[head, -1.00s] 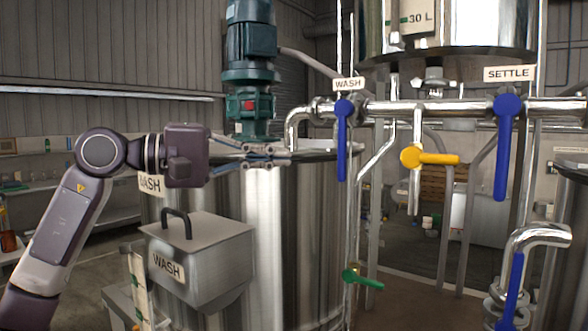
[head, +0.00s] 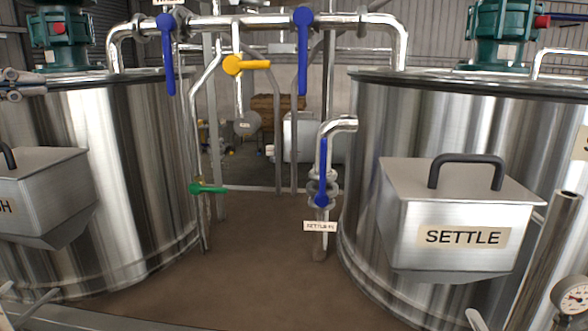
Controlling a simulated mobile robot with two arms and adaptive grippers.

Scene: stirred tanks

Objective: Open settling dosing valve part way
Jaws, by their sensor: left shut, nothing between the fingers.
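The blue lever (head: 303,55) under the SETTLE sign of the earlier view hangs straight down from the overhead pipe (head: 240,22). A second blue lever (head: 168,60) hangs down farther left on the same pipe. A yellow lever (head: 247,65) lies level between them. My left gripper (head: 40,90) shows only in part at the left edge, with its fingers shut and empty. It is well left of the blue levers and touches none of them. My right gripper is out of view.
The tank at left (head: 110,150) and the settle tank (head: 460,110) stand either side of a clear floor gap (head: 250,260). A SETTLE box (head: 450,200) juts from the right tank. A low blue lever (head: 322,175) and a green lever (head: 207,188) sit in the gap.

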